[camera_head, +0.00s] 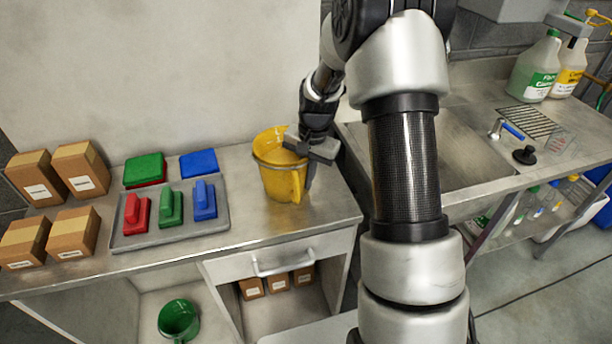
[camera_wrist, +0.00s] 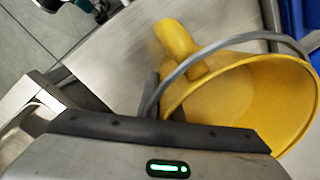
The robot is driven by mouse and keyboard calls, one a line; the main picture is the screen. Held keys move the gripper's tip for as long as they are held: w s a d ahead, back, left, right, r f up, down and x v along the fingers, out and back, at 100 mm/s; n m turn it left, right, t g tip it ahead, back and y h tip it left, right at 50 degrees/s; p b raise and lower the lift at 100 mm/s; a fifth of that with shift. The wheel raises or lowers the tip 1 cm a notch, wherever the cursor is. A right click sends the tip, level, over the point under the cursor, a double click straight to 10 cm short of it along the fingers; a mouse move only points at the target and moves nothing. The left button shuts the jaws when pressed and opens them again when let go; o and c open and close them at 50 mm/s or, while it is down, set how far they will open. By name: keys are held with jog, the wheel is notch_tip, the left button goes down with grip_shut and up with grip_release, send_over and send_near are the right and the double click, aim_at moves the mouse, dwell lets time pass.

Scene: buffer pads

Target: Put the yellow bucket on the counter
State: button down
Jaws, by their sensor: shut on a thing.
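The yellow bucket (camera_head: 281,178) is upright at the right part of the metal counter (camera_head: 240,224), near its right end. In the head view its base appears at the counter top; whether it bears fully on it I cannot tell. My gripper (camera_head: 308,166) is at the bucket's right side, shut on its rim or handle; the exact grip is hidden. In the wrist view the yellow bucket (camera_wrist: 250,95) shows its open, empty inside and a grey bail handle, with my gripper (camera_wrist: 155,110) against its near side.
A grey tray (camera_head: 128,240) with red, green and blue brushes sits left of the bucket. Green and blue pads (camera_head: 198,163) lie behind it. Cardboard boxes (camera_head: 75,232) stand at the far left. A green bucket (camera_head: 178,318) is below. A sink counter (camera_head: 470,120) is at right.

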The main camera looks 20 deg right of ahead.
jog(key=shift+w, duration=0.15)
jog(key=c, duration=2.3)
grip_release()
jog(key=o, duration=0.4)
jog(key=shift+c, duration=0.2)
